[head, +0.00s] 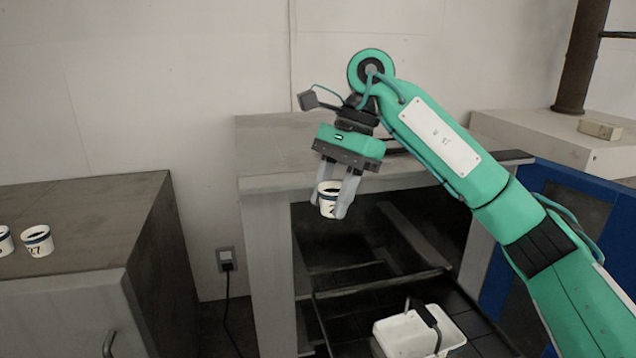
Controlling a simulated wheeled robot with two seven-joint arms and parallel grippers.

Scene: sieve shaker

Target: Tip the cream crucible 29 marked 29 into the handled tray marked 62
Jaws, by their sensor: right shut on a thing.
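My right gripper (340,192) is shut on a small cream crucible (328,200) with a dark band. It holds the crucible roughly upright in the air, in front of the opening of the grey cabinet. A digit like 2 shows on the crucible; a finger hides the rest of its mark. A white handled tray (392,336) with a dark handle sits lower down, below and to the right of the crucible. No number can be read on the tray, and the picture's bottom edge is close below it. My left gripper is not in view.
Two similar cups stand on the left cabinet, one marked 27 (38,241) and one at the picture's edge (5,241). The grey cabinet (262,180) has an open front with dark rails inside. A blue panel (603,235) stands at right.

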